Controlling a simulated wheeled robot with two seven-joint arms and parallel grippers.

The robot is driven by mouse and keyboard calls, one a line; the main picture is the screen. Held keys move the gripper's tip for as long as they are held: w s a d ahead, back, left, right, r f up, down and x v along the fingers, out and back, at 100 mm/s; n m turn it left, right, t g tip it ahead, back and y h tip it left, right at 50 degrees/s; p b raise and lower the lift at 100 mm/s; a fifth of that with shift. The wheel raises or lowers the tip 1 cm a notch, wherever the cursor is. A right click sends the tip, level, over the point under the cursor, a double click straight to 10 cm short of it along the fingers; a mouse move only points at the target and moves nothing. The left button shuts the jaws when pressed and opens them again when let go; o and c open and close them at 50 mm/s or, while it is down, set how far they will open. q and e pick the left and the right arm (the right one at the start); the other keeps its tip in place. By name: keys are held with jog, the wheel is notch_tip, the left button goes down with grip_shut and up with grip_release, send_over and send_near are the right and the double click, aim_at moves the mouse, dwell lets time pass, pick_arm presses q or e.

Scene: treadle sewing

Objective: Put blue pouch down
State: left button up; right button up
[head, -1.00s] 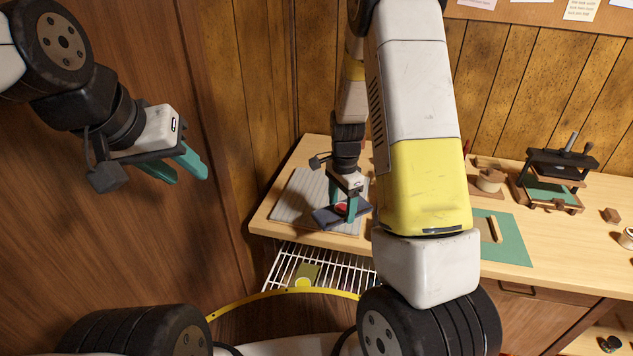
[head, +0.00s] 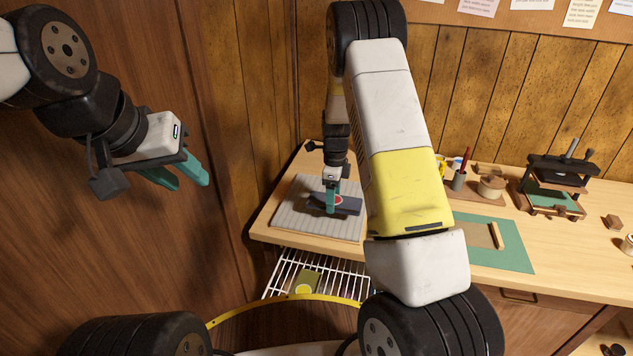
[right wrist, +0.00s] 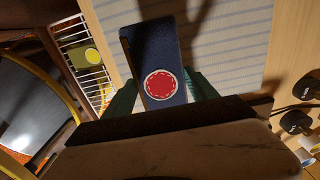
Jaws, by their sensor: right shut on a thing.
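The blue pouch (head: 349,208) is dark blue with a round red patch edged in white stitches. My right gripper (head: 331,206) is shut on it, over the grey ribbed mat (head: 290,217) at the left end of the wooden bench. In the right wrist view the pouch (right wrist: 155,55) sits between the two teal fingers, its red patch facing the camera. I cannot tell whether the pouch touches the mat. My left gripper (head: 188,180) is open and empty, in the air at the left, away from the bench.
A white wire rack (head: 288,275) below the bench holds an olive pouch (head: 309,281) with a yellow patch. A green cutting mat (head: 512,250), a small press (head: 556,185) and a spool (head: 491,187) stand to the right. My right arm hides the middle of the bench.

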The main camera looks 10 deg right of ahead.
aim_at(324, 193)
jog(key=w, duration=0.2)
jog(key=w+a, duration=0.1)
jog(key=w, duration=0.4)
jog(key=shift+w+a+f, duration=0.2)
jog(key=shift+a+f, duration=0.1)
jog(key=shift+f, duration=0.1)
jog(key=shift+w+f, duration=0.1)
jog(key=shift+f, duration=1.65)
jog(key=o, duration=1.4)
jog(key=shift+f, duration=0.1)
jog(key=shift+c, duration=0.2)
